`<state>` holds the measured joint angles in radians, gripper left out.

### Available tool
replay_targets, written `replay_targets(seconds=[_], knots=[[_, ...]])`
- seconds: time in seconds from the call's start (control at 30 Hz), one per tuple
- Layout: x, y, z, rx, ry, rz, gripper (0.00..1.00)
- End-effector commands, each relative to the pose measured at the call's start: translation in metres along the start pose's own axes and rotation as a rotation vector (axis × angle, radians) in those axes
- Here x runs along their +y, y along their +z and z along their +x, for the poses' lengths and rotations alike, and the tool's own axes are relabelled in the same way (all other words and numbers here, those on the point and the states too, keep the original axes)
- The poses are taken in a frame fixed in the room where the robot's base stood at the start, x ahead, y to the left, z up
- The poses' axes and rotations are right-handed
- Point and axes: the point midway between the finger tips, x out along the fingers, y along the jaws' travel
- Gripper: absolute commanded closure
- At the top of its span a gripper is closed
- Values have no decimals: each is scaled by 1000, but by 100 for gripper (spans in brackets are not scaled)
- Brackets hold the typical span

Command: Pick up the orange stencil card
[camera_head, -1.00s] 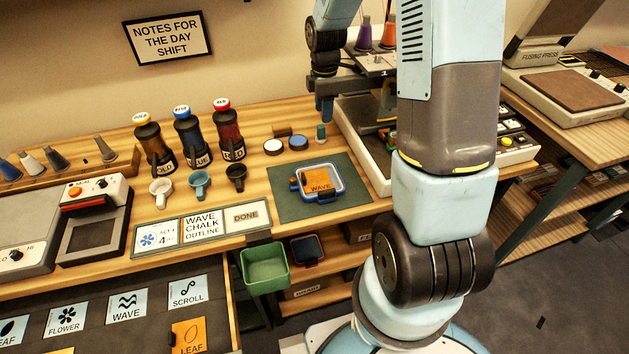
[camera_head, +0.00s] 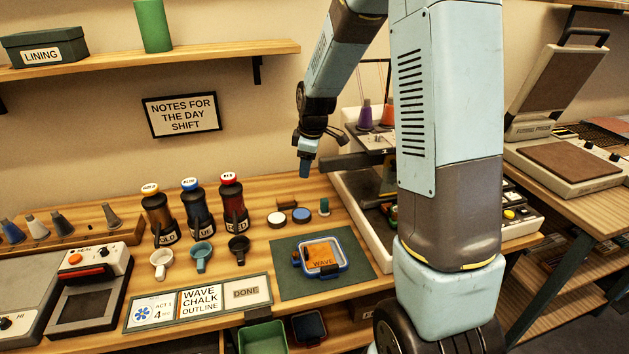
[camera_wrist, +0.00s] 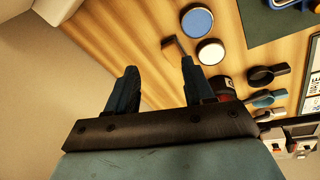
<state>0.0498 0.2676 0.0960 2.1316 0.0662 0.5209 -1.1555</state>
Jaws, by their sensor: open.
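The orange stencil card (camera_head: 321,252), marked WAVE, lies within a blue-rimmed frame (camera_head: 343,267) on the dark green mat (camera_head: 290,285). My gripper (camera_head: 304,172) hangs beyond the mat, near the back wall, above and well apart from the card. In the wrist view its two fingers (camera_wrist: 158,75) are spread with nothing between them.
Gold, blue and red bottles (camera_head: 233,205) stand left of the mat, with small cups (camera_head: 239,247) before them. Two round pads (camera_head: 301,215) and a small green-capped bottle (camera_head: 324,207) sit behind the mat. A machine (camera_head: 350,190) stands right. A sign strip (camera_head: 199,303) lies in front.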

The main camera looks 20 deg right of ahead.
Motion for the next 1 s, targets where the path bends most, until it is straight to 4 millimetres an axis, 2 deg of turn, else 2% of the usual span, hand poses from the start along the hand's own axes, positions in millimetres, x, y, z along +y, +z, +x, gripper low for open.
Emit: replay_targets(seconds=[0.17,0.4,0.6,0.8,1.0], knots=[[-3,-15,-52,68,82,226,48],[-39,10,-121,76,114,399,48],[-74,32,-169,90,143,548,48],[-114,55,-209,113,168,697,48],[-157,79,-240,142,191,846,48]])
